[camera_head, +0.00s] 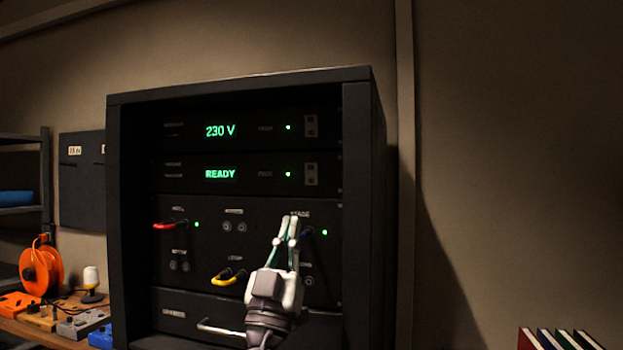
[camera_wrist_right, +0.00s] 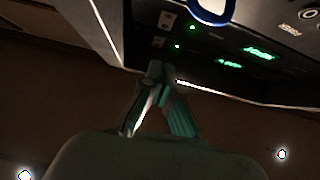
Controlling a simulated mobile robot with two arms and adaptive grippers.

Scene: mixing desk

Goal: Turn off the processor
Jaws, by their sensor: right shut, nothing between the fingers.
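A dark rack unit with a green READY readout (camera_head: 220,174) sits second from the top; its small printed labels are too blurred to read surely. My right gripper (camera_head: 290,222) is shut and empty, pointing up in front of the panel below, under that switch. The right wrist view shows its closed fingertips (camera_wrist_right: 158,70), the READY readout (camera_wrist_right: 258,52) and the nearer switch (camera_wrist_right: 167,20). I see no clear contact with the panel. My left gripper is out of view.
A similar unit with a 230 V readout (camera_head: 220,131) and its own switch (camera_head: 311,126) sits above. The rack's side wall (camera_head: 356,200) stands close on the right.

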